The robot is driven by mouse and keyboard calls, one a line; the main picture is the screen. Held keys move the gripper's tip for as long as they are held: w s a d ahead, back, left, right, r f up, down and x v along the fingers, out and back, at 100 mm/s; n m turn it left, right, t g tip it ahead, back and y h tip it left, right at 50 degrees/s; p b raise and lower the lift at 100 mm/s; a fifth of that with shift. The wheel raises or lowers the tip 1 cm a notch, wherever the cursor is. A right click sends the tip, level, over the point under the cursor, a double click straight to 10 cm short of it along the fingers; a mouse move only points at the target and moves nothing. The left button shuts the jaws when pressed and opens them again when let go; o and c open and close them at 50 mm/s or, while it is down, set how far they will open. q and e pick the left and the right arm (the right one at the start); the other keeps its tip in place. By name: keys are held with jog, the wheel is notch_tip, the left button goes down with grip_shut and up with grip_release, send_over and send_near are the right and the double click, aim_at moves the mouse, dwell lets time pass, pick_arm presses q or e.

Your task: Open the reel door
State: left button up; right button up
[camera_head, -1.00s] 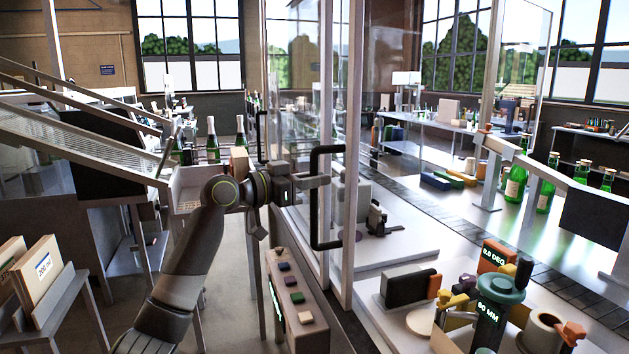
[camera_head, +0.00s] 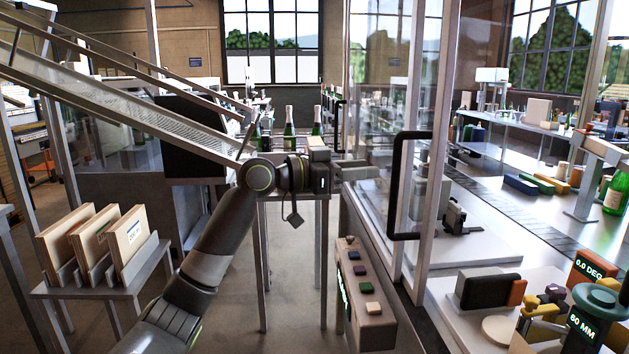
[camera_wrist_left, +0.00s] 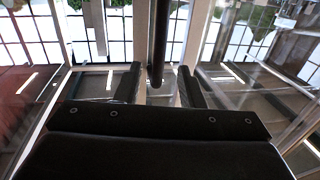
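The reel door appears to be the clear glass panel (camera_head: 373,110) in a pale metal frame, with a black D-shaped handle (camera_head: 396,190). No clear gap along its edge can be made out. My left gripper (camera_head: 372,172) is just left of the handle, apart from it in the head view. In the left wrist view, its two dark fingers (camera_wrist_left: 158,88) are spread with nothing gripped. A dark vertical bar, likely the handle (camera_wrist_left: 160,40), shows between and beyond them. My right gripper is in neither view.
A control box with coloured buttons (camera_head: 352,244) stands below my left gripper. A sloped chute (camera_head: 130,100) is at the left, above a stand of wooden boxes (camera_head: 127,238). Green bottles (camera_head: 289,128) stand behind my arm. A green-topped device (camera_head: 592,315) is at lower right.

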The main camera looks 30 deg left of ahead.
pick_arm(q)
jog(key=b+v, duration=0.2)
jog(key=v, duration=0.7)
jog(key=shift+s+b, duration=0.15)
jog(key=shift+b, duration=0.2)
jog(key=shift+a, duration=0.1)
